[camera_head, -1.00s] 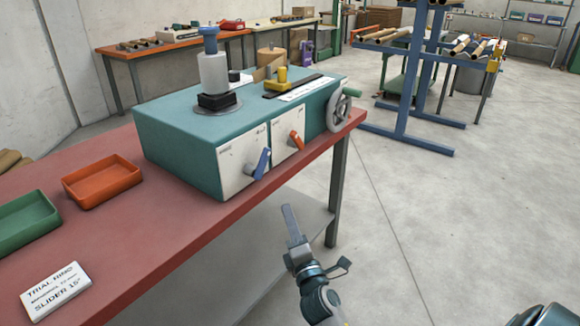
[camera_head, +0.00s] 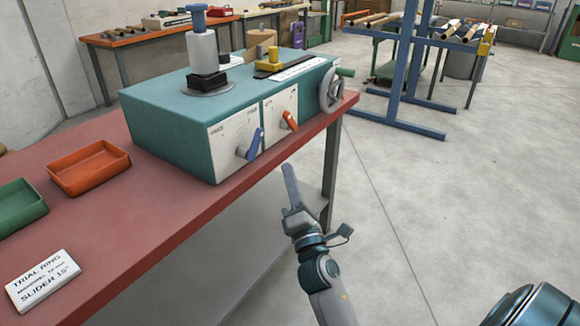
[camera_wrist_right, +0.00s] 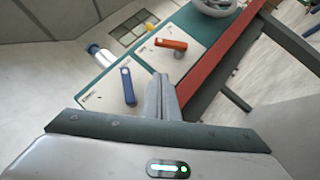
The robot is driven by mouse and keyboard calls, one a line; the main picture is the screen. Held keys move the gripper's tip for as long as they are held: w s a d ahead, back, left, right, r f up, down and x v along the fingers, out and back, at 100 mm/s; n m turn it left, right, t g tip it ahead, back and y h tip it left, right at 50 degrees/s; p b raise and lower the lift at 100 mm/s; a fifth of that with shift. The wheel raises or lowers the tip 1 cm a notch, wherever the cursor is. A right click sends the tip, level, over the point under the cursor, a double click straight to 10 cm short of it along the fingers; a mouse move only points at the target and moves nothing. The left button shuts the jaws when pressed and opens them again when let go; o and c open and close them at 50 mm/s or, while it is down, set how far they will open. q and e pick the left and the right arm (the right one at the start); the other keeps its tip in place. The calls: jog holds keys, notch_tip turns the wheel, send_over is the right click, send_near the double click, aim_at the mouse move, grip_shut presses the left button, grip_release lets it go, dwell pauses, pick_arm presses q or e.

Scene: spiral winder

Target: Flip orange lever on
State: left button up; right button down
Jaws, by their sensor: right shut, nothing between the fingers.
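The orange lever (camera_head: 289,120) is on a white panel on the front of the teal machine (camera_head: 160,130). It is tilted, its upper end leaning left in the head view. It also shows in the right wrist view (camera_wrist_right: 171,44), beyond the fingers. The blue lever (camera_head: 254,145) is on the panel to its left; the right wrist view shows it too (camera_wrist_right: 128,86). My right gripper (camera_head: 288,170) is shut and empty, in front of and below the orange lever, apart from both levers. My left gripper is not in view.
The red table (camera_head: 95,245) carries the machine, an orange tray (camera_head: 88,170), a green tray (camera_head: 20,205) and a white sign (camera_head: 43,279). A grey handwheel (camera_head: 331,91) is on the machine's right end. Open floor lies right of the table.

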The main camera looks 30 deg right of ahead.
send_near(290, 122)
jog(key=w+a, duration=0.3)
jog(key=w, duration=0.1)
pick_arm(q)
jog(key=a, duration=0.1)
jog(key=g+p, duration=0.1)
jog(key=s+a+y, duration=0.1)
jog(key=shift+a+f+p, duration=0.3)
jog(key=shift+p, duration=0.1)
pick_arm(e)
jog(key=w+d+r, duration=0.2)
jog(key=d, duration=0.1)
jog(key=shift+r, duration=0.35)
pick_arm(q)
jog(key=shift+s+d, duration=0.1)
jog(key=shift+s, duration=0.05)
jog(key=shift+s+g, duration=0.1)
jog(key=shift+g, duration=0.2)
